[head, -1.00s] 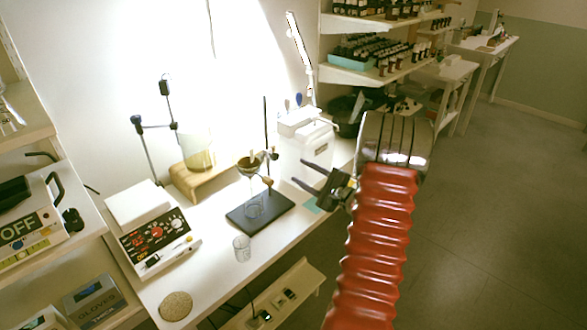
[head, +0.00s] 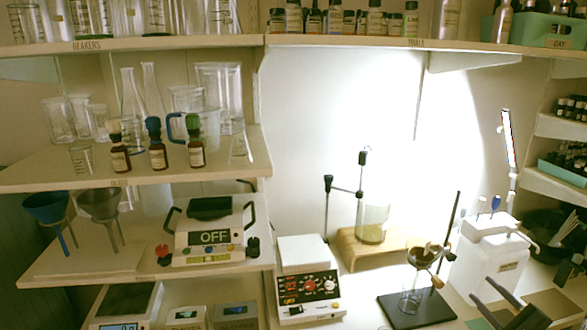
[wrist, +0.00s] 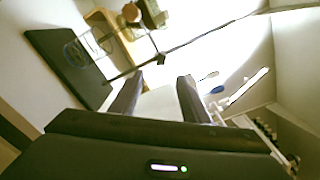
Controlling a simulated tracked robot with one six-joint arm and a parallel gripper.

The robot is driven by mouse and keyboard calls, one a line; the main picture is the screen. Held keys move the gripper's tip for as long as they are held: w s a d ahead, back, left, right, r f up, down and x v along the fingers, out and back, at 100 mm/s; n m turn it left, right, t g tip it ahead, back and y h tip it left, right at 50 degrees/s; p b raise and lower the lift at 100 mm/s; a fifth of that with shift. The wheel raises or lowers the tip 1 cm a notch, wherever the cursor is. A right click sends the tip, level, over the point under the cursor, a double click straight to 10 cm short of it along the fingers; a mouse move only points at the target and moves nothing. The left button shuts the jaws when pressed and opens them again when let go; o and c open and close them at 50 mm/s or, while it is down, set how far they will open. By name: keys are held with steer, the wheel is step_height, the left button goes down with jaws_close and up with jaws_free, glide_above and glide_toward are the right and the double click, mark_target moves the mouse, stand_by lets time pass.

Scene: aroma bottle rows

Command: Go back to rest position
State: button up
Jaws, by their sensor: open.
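My gripper (head: 497,303) shows at the lower right of the head view, with its two dark fingers apart and nothing between them. It is in front of the bench, to the right of the black stand base (head: 417,308). In the wrist view my gripper (wrist: 153,88) is also open and empty, its fingers pointing toward a pale surface and the white wall. Most of my arm is out of the head view.
The stand with its rod (head: 447,240) and funnel (head: 423,255) is close to my gripper, and a white box-shaped device (head: 487,258) is behind it. A hotplate (head: 307,290) stands left. Shelves hold beakers, three dropper bottles (head: 157,150) and an instrument marked OFF (head: 213,238).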

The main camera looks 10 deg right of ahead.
steer(key=s+d+f+n+g+h, duration=0.65)
steer(key=s+d+f+g, duration=0.2)
steer(key=f, duration=0.25)
steer(key=s+a+r+n+g+y, duration=0.1)
steer(key=a+r+n, duration=0.5)
steer(key=a, duration=1.1)
steer(key=s+a+r+n+g+y, duration=0.1)
steer(key=s+a+r+n+y, duration=0.2)
steer(key=a, duration=1.5)
steer(key=s+a+r+n+g+y, duration=0.2)
steer(key=s+a+r+n, duration=0.4)
steer(key=a+r, duration=0.9)
steer(key=a+n, duration=0.3)
steer(key=shift+s+a+r, duration=0.25)
steer(key=shift+s+r, duration=0.05)
